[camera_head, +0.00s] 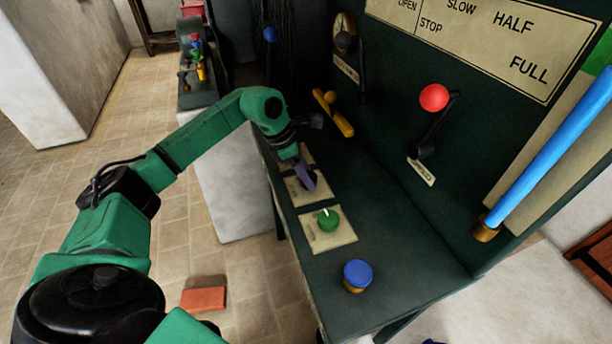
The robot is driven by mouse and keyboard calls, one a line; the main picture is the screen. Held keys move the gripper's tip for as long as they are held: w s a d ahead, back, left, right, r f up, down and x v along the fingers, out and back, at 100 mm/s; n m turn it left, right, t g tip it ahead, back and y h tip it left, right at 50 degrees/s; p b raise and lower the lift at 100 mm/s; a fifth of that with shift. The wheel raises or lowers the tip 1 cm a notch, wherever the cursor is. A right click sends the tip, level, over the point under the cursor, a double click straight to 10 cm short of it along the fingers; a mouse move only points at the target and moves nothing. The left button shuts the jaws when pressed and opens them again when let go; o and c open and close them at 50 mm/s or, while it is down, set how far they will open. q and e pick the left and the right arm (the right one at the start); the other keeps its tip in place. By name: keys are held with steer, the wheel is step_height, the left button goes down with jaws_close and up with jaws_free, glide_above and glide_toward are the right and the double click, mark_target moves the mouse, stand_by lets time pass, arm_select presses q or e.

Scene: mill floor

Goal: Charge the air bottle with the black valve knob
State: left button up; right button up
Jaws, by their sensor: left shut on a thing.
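My left gripper (305,178) reaches down from the green arm to a pale plate (297,196) on the dark green console's ledge. It is shut on a knob on this plate. The fingers cover the knob, so its colour cannot be told. No air bottle can be made out for certain. A green knob (328,219) with a white pointer mark sits on the plate nearer to me. A blue round knob (357,275) on a brass base stands at the ledge's near end. My right gripper is out of view.
A red-ball lever (433,98) and a yellow lever (333,112) stand on the console, under a sign (480,40) reading OPEN, STOP, SLOW, HALF, FULL. A blue tube (555,150) rises at the right. A red brick (203,299) lies on the tiled floor.

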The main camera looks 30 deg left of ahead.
arm_select(q)
steer(key=m+g, duration=0.1)
steer(key=m, duration=0.2)
steer(key=shift+w+m+h, duration=0.15)
steer(key=shift+m+h, duration=0.15)
steer(key=shift+a+m+g+b, duration=0.1)
steer(key=shift+m+g+b, duration=0.45)
steer(key=shift+m, duration=1.25)
steer(key=shift+g, duration=0.25)
steer(key=o, duration=1.4)
steer(key=shift+c, duration=0.2)
steer(key=shift+r, duration=0.1)
steer(key=v, duration=1.4)
steer(key=shift+a+p, duration=0.3)
